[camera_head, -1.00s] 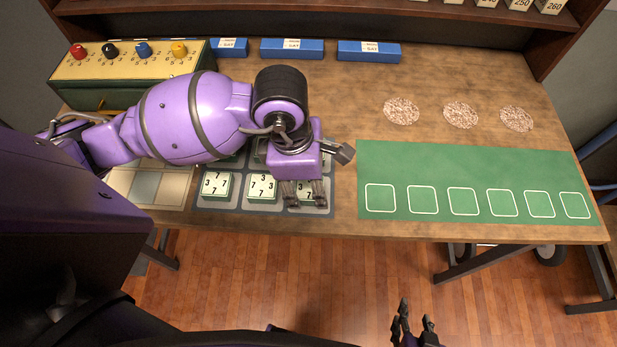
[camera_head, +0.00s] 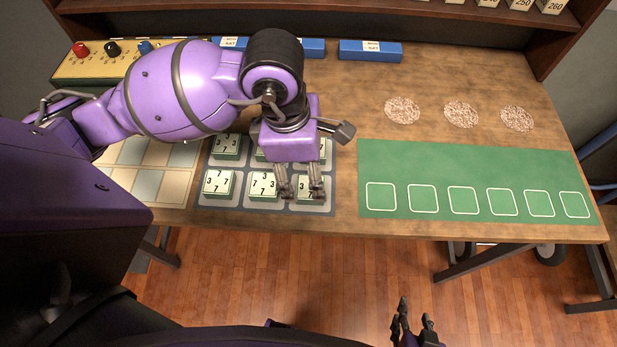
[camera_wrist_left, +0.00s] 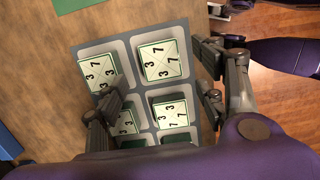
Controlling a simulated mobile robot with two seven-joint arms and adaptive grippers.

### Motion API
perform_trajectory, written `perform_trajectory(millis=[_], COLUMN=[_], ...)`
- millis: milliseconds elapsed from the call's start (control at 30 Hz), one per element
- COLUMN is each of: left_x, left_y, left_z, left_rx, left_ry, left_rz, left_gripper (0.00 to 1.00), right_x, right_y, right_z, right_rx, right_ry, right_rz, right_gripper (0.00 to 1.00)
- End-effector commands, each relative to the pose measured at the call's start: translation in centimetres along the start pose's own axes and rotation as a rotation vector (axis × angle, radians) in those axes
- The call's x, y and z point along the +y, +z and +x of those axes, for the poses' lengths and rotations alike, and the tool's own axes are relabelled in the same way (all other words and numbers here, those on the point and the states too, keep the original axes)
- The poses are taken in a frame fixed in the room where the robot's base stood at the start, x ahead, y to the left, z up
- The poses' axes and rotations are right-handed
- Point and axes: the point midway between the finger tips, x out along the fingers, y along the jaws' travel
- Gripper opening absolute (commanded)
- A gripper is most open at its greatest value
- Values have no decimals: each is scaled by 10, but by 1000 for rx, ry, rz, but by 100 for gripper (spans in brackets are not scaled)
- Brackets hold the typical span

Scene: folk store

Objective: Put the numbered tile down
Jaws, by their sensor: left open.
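Several white-topped green tiles marked with 3s and 7s lie in the pockets of a grey tray (camera_head: 241,191). The numbered tile (camera_head: 307,188) in the front right pocket lies flat, partly hidden by my fingers; it also shows in the left wrist view (camera_wrist_left: 158,60). My left gripper (camera_head: 300,192) is open and empty, above the tray's right side, its fingertips apart over the front right tile. In the left wrist view its fingers (camera_wrist_left: 160,98) stand wide on either side of the tiles. My right gripper (camera_head: 415,322) is low at the bottom, over the floor, with fingers apart.
A green mat (camera_head: 460,165) with white outlined squares lies right of the tray, empty. Three speckled discs (camera_head: 461,115) lie behind it. A pale checkered board (camera_head: 150,185) is left of the tray. Blue boxes (camera_head: 370,51) and a knobbed box (camera_head: 85,66) stand at the back.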

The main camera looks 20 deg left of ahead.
Motion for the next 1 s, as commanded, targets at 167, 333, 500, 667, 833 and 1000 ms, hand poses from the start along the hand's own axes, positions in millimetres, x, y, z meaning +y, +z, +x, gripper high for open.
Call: perform_trajectory(millis=[167,333,500,667,833,1000], left_x=[1,0,-1,-1,-1,-1], left_y=[1,0,0,0,0,0], left_z=[-41,-63,-71,-72,-71,-71], left_rx=[-2,0,0,0,0,0], left_ry=[7,3,-1,-1,-1,-1], left_rz=[3,1,2,1,1,1], left_gripper=[64,64,64,64,64,64], right_x=[-2,-3,-3,-3,-3,-3], right_y=[-4,-5,-3,-2,-2,-2], right_z=[-1,-2,-2,-2,-2,-2], right_rx=[4,4,1,-1,-1,-1], right_ry=[-3,-6,-6,-5,-5,-4], right_rz=[1,2,2,3,3,5], right_gripper=[40,40,40,40,40,40])
